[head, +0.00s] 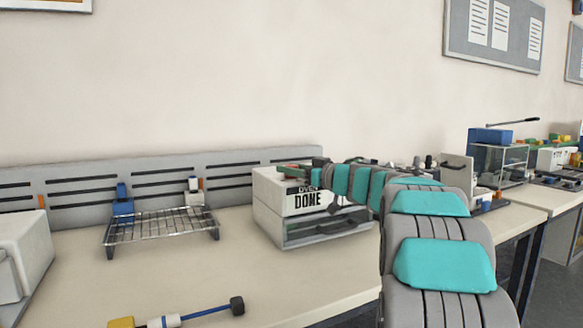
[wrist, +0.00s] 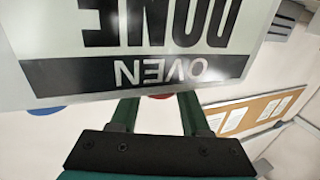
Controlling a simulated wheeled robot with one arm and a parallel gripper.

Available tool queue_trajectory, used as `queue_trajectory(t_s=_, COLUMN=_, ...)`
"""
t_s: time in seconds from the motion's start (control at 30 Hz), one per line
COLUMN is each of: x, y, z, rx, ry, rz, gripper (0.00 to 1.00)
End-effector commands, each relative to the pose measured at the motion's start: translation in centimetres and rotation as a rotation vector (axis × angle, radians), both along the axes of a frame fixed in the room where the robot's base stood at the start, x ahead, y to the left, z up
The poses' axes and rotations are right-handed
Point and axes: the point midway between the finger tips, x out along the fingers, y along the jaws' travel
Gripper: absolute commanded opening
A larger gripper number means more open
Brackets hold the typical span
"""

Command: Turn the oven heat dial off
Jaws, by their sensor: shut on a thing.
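The oven (head: 275,222) is a pale box with a dark handle across its front, on the bench in the head view. A black and white sign reading "OVEN DONE" (head: 310,201) stands at its top front. The sign (wrist: 155,45) fills the upper wrist view upside down. My gripper (head: 293,168) is over the oven top, behind the sign. In the wrist view my green fingers (wrist: 158,103) are apart and run behind the sign, so their tips are hidden. A sliver of something red (wrist: 160,97), likely the heat dial, shows between them; I take it to be gripped.
A wire rack (head: 160,230) stands on the bench to the left, with blue and white items behind it. A blue-shafted tool (head: 190,314) lies at the front. Bench between rack and oven is clear. More equipment (head: 497,158) stands at the right.

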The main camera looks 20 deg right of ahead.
Motion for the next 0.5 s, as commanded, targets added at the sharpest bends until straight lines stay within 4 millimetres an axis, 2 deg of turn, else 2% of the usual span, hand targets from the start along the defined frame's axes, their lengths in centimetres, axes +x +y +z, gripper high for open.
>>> queue_trajectory(t_s=0.03, x=0.08, y=-0.55, z=-0.02, rx=0.001, ry=-0.002, rz=0.029, gripper=0.00)
queue_trajectory(t_s=0.5, x=0.17, y=-0.24, z=0.17, rx=0.002, ry=-0.003, rz=0.319, gripper=0.00)
